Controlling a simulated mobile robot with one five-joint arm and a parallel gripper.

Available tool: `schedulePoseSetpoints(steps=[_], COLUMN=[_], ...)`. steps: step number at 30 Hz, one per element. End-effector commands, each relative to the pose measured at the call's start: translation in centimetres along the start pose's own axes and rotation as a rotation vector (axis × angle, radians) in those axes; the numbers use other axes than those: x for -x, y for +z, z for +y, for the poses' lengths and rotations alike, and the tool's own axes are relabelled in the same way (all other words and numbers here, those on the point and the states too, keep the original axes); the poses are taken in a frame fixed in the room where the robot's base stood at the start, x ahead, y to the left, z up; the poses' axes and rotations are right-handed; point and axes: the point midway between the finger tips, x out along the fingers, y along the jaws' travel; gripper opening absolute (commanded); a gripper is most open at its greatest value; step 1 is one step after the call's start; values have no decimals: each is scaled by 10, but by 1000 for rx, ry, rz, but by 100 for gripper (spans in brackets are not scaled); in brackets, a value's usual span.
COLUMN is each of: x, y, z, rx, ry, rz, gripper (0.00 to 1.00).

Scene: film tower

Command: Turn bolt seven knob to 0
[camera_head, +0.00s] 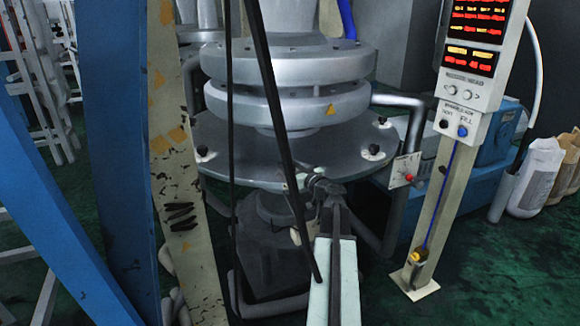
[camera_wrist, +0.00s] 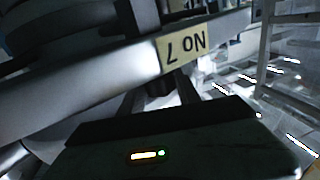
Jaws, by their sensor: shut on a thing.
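The bolt seven knob (camera_wrist: 158,98) is a dark piece under the metal rim in the wrist view. A tan label (camera_wrist: 184,47) on the rim above it reads "No 7", upside down. My gripper (camera_wrist: 160,90) reaches up to the rim and is shut on the knob, with one finger on each side. In the head view my gripper (camera_head: 318,182) is at the front edge of the round grey plate (camera_head: 235,155). The knob cannot be made out there behind my gripper. Its turn position cannot be read in either view.
Other black knobs (camera_head: 374,150) sit around the plate's edge. A small box with a red knob (camera_head: 404,171) is right of the plate. A display post (camera_head: 455,150) stands farther right. A blue beam (camera_head: 112,150) and black cables (camera_head: 268,95) are at the left and front.

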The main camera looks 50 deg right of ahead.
Motion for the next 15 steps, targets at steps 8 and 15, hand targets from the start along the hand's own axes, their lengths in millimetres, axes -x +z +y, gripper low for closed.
schedulePoseSetpoints(steps=[8, 15], x=[2, 1], y=[0, 0], z=[-3, -4], rx=[-2, -2], ry=[84, 261], rz=[3, 9], gripper=[0, 0])
